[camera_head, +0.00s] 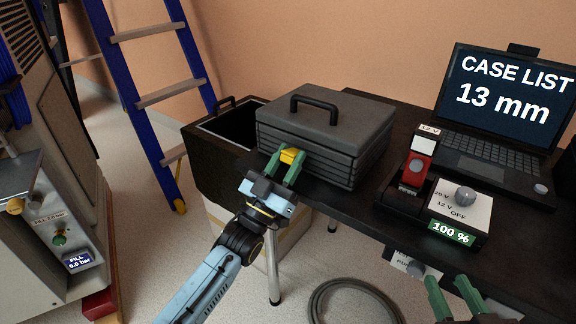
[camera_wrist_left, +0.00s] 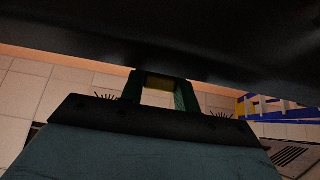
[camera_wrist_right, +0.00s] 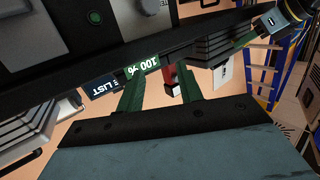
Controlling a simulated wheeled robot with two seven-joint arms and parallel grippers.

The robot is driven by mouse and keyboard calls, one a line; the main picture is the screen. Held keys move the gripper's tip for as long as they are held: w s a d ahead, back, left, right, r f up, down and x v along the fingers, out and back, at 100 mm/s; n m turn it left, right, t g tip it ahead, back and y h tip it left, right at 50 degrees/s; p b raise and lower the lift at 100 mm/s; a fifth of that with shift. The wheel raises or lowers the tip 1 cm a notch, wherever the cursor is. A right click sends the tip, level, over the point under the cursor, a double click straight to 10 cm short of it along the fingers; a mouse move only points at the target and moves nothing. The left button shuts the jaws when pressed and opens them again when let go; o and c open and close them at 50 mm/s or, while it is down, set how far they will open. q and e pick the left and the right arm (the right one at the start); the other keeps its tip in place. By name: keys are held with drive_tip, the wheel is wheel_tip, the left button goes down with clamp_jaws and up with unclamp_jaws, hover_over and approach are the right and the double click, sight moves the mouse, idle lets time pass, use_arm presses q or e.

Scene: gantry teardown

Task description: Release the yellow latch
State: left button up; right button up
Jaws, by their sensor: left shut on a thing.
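The yellow latch (camera_head: 291,156) is on the front side of the dark grey case (camera_head: 340,118), which stands closed on the black table. My left gripper (camera_head: 286,165) has its green fingers on either side of the latch and is shut on it. In the left wrist view the latch (camera_wrist_left: 158,82) shows dimly between the two fingertips, under the dark case and table. My right gripper (camera_head: 452,292) is at the lower right of the head view, in front of the table. In the right wrist view its fingers (camera_wrist_right: 160,92) stand apart with nothing between them.
A black open bin (camera_head: 215,150) stands left of the case. A blue ladder (camera_head: 140,75) stands behind. A coiled hose (camera_head: 350,298) lies on the floor.

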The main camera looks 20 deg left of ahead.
use_arm(q)
drive_tip(key=shift+f+t+b, duration=0.25)
drive_tip(key=shift+t+b, duration=0.15)
drive_tip(key=shift+b, duration=0.3)
use_arm(e)
wheel_tip(320, 180, up, 8)
drive_tip(key=a+t+y, duration=0.1)
drive_tip(key=t+y, duration=0.1)
drive_tip(key=t, duration=0.3)
drive_tip(key=shift+s+t, duration=0.3)
drive_tip(key=shift+s, duration=0.15)
drive_tip(key=shift+a+r, duration=0.1)
use_arm(q)
drive_tip(key=o, duration=1)
drive_tip(key=shift+p+v, duration=1.05)
drive_tip(key=shift+v, duration=5.65)
use_arm(e)
wheel_tip(320, 180, down, 9)
drive_tip(key=d+g+h, duration=0.1)
drive_tip(key=g+h, duration=0.1)
drive_tip(key=g, duration=0.4)
drive_tip(key=shift+w+d, duration=0.25)
drive_tip(key=shift+w, duration=0.05)
use_arm(q)
drive_tip(key=shift+w, duration=0.1)
